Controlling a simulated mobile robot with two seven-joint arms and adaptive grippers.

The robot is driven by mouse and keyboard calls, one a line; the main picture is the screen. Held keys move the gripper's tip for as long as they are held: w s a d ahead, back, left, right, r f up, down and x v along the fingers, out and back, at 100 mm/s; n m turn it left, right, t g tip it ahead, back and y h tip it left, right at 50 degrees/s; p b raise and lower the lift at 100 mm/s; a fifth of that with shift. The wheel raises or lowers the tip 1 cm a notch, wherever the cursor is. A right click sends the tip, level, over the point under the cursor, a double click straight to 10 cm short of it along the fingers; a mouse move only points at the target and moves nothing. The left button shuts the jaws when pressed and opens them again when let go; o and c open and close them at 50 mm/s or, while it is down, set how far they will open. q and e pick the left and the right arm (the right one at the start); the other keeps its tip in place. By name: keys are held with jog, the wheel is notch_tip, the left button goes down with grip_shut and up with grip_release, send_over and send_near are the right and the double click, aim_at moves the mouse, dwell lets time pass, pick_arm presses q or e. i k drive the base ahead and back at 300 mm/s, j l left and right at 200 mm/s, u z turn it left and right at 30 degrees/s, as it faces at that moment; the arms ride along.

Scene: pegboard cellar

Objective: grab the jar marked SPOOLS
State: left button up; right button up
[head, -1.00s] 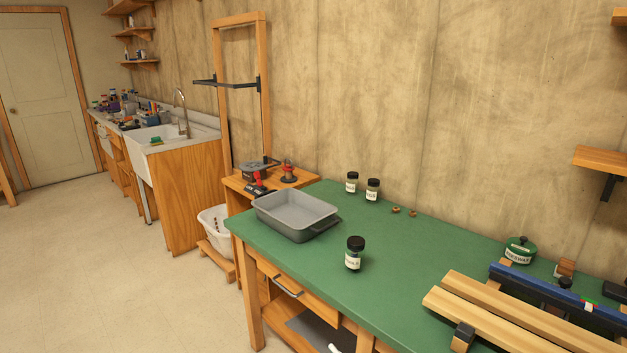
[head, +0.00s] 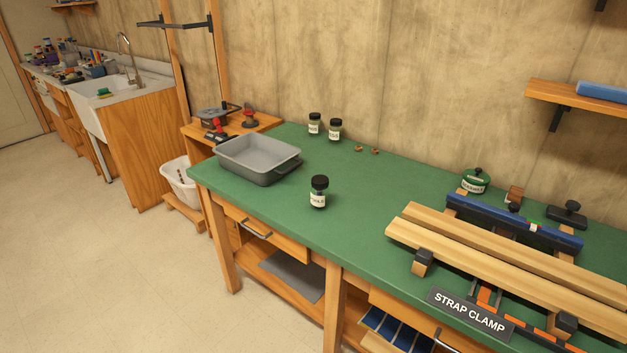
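Three small glass jars with black lids and white labels stand upright on the green bench top (head: 270,200). The front jar (head: 319,192) stands alone near the middle of the bench, right of a grey tray. The other two, a back left jar (head: 314,125) and a back right jar (head: 335,130), stand side by side near the wall. The labels are too small to read with certainty, so I cannot tell which one says SPOOLS. Neither of my grippers is in view.
The grey tray (head: 258,170) sits at the bench's left end. Small brown bits (head: 359,149) lie near the wall. A clamp with wooden bars (head: 480,255), a STRAP CLAMP sign (head: 469,310) and a green tin (head: 475,181) fill the right. Floor (head: 120,270) in front is clear at left.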

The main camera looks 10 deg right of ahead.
aim_at(319, 198)
jog(key=i+j, duration=0.45)
jog(key=j, duration=0.15)
jog(key=i+j+z, duration=0.15)
jog(key=z, duration=0.3)
jog(key=i+j+z, duration=0.1)
jog(key=j+z, duration=0.35)
jog(key=l, duration=0.1)
